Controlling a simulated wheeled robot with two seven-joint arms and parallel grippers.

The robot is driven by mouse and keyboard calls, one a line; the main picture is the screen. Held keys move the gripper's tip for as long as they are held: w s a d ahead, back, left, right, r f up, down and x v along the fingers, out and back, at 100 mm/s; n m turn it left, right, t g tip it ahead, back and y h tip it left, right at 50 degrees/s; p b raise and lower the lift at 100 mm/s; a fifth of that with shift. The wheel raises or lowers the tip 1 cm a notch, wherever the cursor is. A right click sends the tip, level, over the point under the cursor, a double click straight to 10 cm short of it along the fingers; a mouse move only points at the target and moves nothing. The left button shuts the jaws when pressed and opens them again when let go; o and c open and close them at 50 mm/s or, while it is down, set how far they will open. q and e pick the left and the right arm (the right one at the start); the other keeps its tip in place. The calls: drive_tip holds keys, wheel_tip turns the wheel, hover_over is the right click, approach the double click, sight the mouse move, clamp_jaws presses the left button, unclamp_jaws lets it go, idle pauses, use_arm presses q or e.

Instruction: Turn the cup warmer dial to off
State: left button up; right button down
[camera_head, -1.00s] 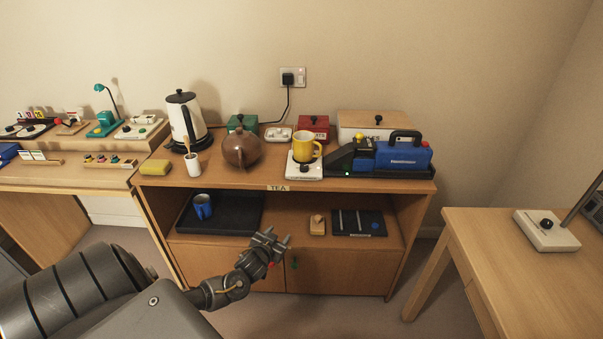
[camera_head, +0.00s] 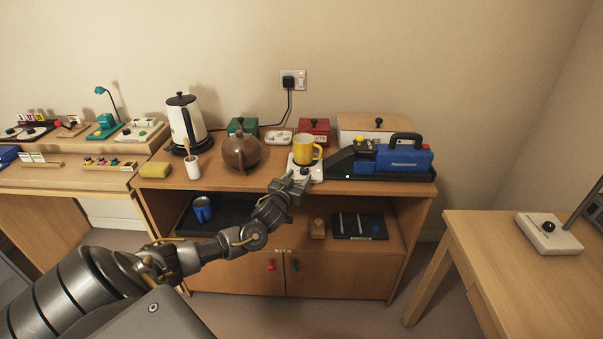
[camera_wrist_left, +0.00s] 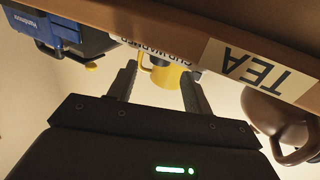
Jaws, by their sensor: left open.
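The white cup warmer (camera_head: 315,172) sits near the front edge of the tea cabinet top, with a yellow mug (camera_head: 304,151) standing on it. My left gripper (camera_head: 291,181) is at the cabinet's front edge, in front of the warmer, and covers the place where the dark dial showed. In the left wrist view, which is upside down, the open jaws (camera_wrist_left: 158,88) have the yellow mug (camera_wrist_left: 165,75) between them in the picture. Part of the warmer's lettered front (camera_wrist_left: 152,47) shows beyond the shelf edge. The dial cannot be made out there. My right gripper is out of view.
A blue machine (camera_head: 403,154) on a black base stands right of the warmer. A brown teapot (camera_head: 241,150) stands to its left. The TEA label (camera_wrist_left: 262,73) is on the cabinet's front edge. A red box (camera_head: 314,130) is behind.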

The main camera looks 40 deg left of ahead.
sight(303, 171)
use_arm(q)
drive_tip(key=shift+x, duration=1.7)
drive_tip(key=shift+c, duration=0.9)
drive_tip(key=c, duration=0.8)
